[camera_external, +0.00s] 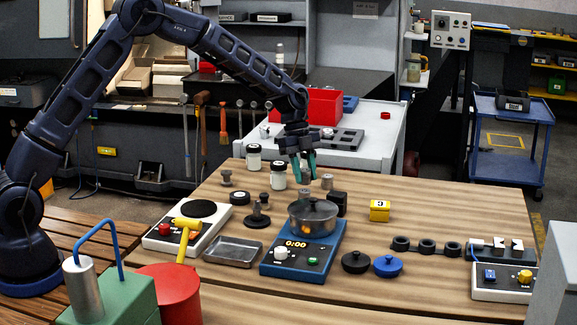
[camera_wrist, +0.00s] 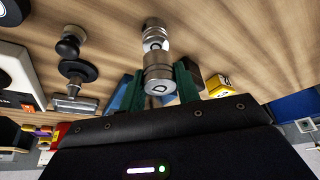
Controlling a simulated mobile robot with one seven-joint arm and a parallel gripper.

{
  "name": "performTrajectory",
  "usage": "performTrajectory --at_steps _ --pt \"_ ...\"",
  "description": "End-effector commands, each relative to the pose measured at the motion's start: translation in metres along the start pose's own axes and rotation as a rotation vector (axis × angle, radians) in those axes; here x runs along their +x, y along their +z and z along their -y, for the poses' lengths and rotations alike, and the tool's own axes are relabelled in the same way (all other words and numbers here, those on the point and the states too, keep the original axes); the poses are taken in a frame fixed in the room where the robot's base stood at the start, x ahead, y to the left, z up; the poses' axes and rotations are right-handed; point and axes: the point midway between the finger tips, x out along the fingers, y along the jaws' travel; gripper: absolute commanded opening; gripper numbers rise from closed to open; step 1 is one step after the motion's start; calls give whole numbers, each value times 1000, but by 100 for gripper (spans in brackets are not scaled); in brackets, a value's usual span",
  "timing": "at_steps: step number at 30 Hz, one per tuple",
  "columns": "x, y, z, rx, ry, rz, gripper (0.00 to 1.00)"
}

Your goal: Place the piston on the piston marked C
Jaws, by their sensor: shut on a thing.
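My gripper (camera_external: 308,172) has green fingers and hangs above the wooden table, just behind the pot. In the wrist view my gripper (camera_wrist: 160,88) is shut on a silver piston (camera_wrist: 160,72), whose near end bears a dark letter I cannot read surely. A second silver piston (camera_wrist: 153,35) shows just beyond the held one; its letter is not clear, and I cannot tell whether the two touch. In the outside view, small metal pistons stand behind the pot, one to the right (camera_external: 327,181) and one lower down (camera_external: 303,193). The held piston is largely hidden there by the fingers.
A black block (camera_external: 338,204) and a yellow numbered block (camera_external: 380,211) stand to the right. The table's right part is clearer.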

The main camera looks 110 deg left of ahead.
Motion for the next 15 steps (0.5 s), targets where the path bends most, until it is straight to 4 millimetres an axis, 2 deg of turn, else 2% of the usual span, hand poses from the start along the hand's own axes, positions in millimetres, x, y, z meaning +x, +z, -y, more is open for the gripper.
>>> performTrajectory --at_steps 1,4,15 --pt "8 3 0 -1 2 0 7" --pt "17 7 0 0 1 0 7" --pt "21 9 0 0 0 0 7"
